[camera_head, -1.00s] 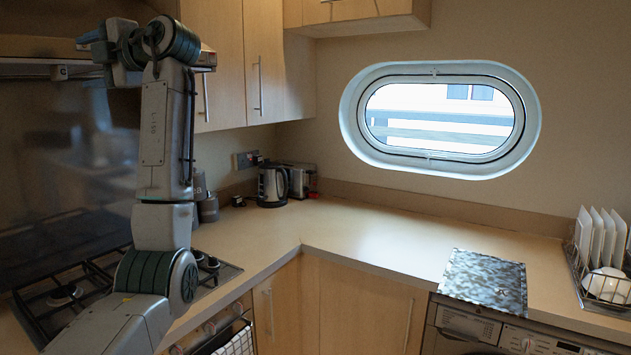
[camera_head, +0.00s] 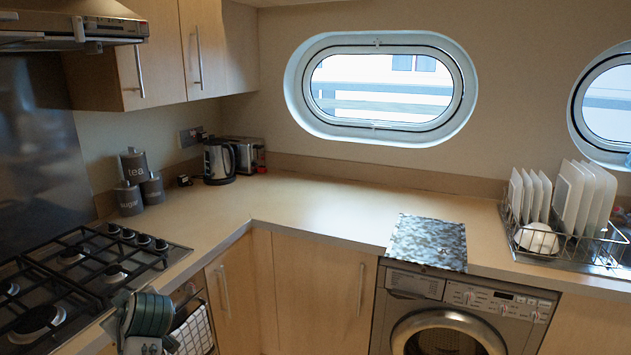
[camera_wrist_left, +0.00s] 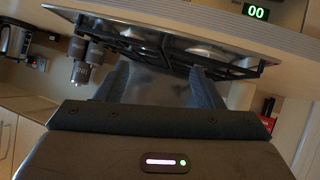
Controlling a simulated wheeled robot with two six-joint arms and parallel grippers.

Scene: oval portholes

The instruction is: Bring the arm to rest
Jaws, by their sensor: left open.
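In the head view only a part of my left arm shows, a green-banded joint low at the left in front of the hob. My left gripper (camera_wrist_left: 156,85) shows in the left wrist view. Its two dark fingers are spread apart, and I see nothing between them but the hob and wall behind. The picture there is tilted. My right arm and gripper are in neither view.
A gas hob (camera_head: 75,270) lies on the left counter, by grey canisters (camera_head: 130,190) and a kettle (camera_head: 219,160). A mottled board (camera_head: 428,242) lies above the washing machine (camera_head: 450,320). A dish rack (camera_head: 570,245) stands at the right. The corner worktop (camera_head: 320,205) is mostly clear.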

